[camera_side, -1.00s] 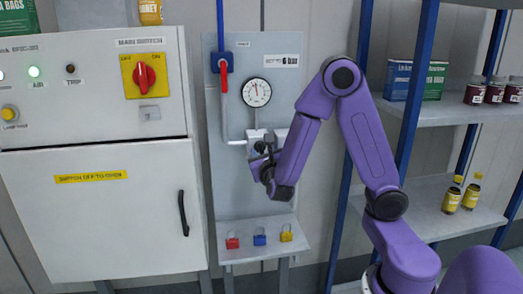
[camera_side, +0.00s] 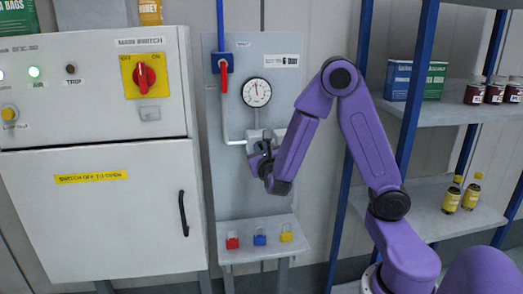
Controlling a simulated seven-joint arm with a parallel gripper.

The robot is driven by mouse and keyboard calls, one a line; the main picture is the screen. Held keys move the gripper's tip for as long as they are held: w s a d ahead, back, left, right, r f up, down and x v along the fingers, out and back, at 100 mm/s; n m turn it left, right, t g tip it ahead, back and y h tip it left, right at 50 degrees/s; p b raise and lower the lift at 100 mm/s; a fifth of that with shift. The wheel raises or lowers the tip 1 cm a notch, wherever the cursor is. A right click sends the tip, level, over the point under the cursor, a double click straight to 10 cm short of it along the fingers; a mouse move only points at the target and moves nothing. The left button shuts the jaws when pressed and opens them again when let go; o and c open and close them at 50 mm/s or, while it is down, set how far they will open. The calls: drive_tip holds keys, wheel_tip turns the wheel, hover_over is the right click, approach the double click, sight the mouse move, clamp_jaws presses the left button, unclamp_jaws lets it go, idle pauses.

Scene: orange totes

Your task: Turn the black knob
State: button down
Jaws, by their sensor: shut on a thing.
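The black knob (camera_side: 254,147) is a small dark piece below the round pressure gauge (camera_side: 256,92) on the grey panel, at the pipe fitting. My gripper (camera_side: 257,153) is at the knob and shut on it. The wrist and fingers cover most of the knob, so its turned angle cannot be read. The gauge needle points roughly up.
A red-handled valve (camera_side: 224,75) is at the panel's upper left. A white cabinet (camera_side: 100,210) with a red main switch (camera_side: 144,75) stands left. Padlocks (camera_side: 260,236) sit on a small ledge below. Shelves (camera_side: 440,215) with jars and bottles are at the right.

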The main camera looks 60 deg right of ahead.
drive_tip(key=shift+s+d+m, duration=0.15)
drive_tip(key=shift+m, duration=1.8)
drive_tip(key=shift+s+d+m, duration=0.1)
drive_tip(key=shift+m, duration=1.85)
drive_tip(key=c, duration=1.1)
unclamp_jaws()
drive_tip(key=v, duration=1.7)
drive_tip(key=shift+s+a+r, duration=0.1)
drive_tip(key=shift+s+a, duration=0.05)
drive_tip(key=shift+s, duration=0.05)
